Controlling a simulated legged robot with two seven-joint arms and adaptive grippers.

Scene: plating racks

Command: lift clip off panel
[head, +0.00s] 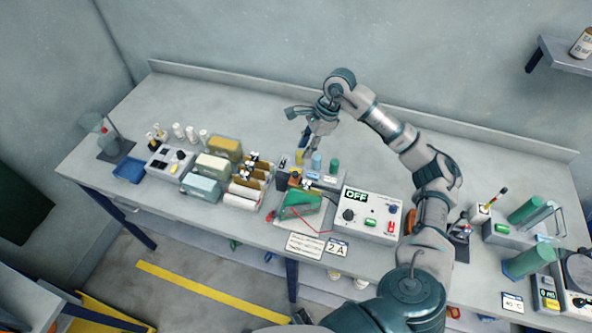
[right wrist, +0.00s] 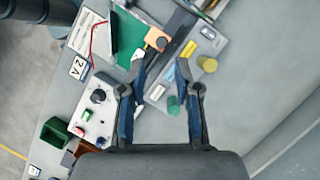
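A green panel (head: 302,203) lies near the front of the bench, left of the white OFF box. An orange piece, seemingly the clip (head: 295,178), sits at the panel's back edge. In the right wrist view the clip (right wrist: 157,39) is orange with a dark spot, at the corner of the green panel (right wrist: 128,36). My right gripper (head: 299,128) hangs above the bench, behind the panel and clip. In its wrist view the right gripper (right wrist: 161,66) is open, with nothing between its fingers; the clip lies beyond its fingertips. My left gripper does not show.
The OFF control box (head: 366,215) stands right of the panel. A tray with yellow, blue and green cylinders (head: 334,166) stands behind it. Racks of plates (head: 250,180) stand to the left. The back of the bench is clear.

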